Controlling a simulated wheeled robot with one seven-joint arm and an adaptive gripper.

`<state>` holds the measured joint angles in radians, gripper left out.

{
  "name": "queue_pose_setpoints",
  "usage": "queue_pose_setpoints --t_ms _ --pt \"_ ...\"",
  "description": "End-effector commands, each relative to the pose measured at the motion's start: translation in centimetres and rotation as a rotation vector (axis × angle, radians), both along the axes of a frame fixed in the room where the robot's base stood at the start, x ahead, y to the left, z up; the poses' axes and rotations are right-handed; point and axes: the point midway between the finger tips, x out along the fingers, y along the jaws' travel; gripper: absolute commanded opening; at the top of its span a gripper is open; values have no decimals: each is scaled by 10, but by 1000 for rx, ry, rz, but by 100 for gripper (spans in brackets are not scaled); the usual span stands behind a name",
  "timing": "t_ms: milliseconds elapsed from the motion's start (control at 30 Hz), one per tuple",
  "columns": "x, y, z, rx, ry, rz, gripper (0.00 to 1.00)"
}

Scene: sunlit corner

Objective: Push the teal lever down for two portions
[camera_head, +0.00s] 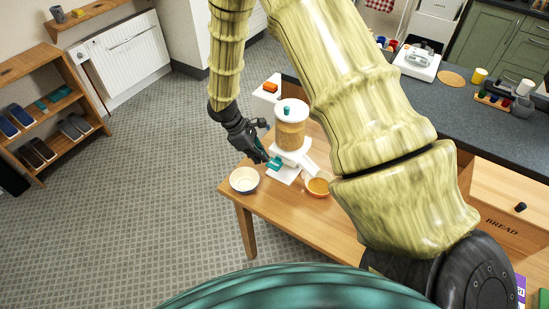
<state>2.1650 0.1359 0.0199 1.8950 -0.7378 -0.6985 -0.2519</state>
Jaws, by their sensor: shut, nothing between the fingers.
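A white dispenser (285,172) with a clear jar (291,133) of tan-orange contents stands upright on the wooden table. Its white lid has a teal knob (287,110). The teal lever (275,163) sticks out low on the dispenser's left side. My gripper (264,158) is shut and empty, with its fingertips right beside the lever. I cannot tell whether they touch it. A bowl (318,187) with orange contents sits to the right, under the white chute (310,167). Part of this side is close to my arm.
A pale, empty-looking bowl (244,181) stands at the table's left edge, close to my gripper. An orange object (270,87) rests on a white stand (266,96) behind the dispenser.

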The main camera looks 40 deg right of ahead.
Motion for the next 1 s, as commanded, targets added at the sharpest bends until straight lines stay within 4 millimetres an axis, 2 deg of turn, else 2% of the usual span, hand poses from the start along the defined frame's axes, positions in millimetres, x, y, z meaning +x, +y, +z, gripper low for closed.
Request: queue_pose_setpoints --t_ms 400,600,800,1000 --pt "21 22 64 -1 -4 0 0" --pt "29 32 89 0 -3 1 0" --pt "32 36 100 0 0 0 0" --pt "33 36 102 0 0 1 0"
